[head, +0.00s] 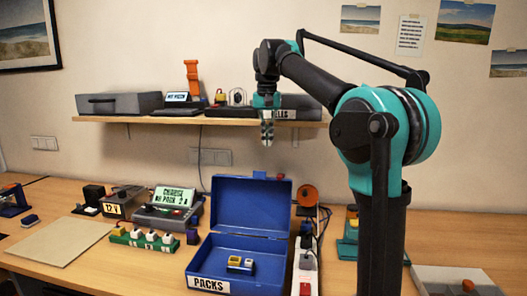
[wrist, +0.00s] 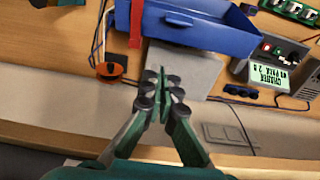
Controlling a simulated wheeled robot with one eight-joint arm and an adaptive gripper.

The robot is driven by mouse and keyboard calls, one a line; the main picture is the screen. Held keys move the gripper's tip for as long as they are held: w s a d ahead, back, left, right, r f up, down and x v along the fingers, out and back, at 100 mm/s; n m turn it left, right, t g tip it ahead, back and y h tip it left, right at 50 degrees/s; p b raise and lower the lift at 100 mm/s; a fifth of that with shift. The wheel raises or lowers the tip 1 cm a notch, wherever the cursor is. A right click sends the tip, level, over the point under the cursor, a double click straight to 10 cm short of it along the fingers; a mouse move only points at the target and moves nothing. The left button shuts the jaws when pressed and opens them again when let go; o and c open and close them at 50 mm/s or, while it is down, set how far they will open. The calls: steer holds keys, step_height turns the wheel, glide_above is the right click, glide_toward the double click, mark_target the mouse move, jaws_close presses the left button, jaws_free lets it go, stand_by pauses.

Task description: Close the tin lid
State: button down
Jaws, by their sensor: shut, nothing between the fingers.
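The blue tin (head: 220,286), labelled PACKS, stands on the bench with its lid (head: 252,203) open and roughly upright at the back. A small yellow-and-blue item (head: 241,265) sits inside. My gripper (head: 267,140) hangs above the lid, pointing down, in front of the shelf and apart from the tin. In the wrist view my gripper (wrist: 165,88) is shut with its fingertips together and nothing between them. The blue tin also shows at the top of the wrist view (wrist: 200,28), partly cut off by the frame.
The shelf (head: 150,119) with cases and small items runs behind my gripper. A charger with a lit display (head: 175,197) and a green rack (head: 145,239) stand left of the tin. A power strip (head: 306,258) and an orange reel (head: 308,195) are on its right.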

steer(key=f, duration=0.2)
steer(key=s+f, duration=0.1)
steer(key=f, duration=0.2)
steer(key=s+f, duration=0.1)
steer(key=f, duration=0.2)
steer(key=shift+a+f, duration=0.2)
steer(key=shift+s+a+r, duration=0.1)
steer(key=shift+s+r, duration=0.1)
steer(key=shift+s, duration=0.4)
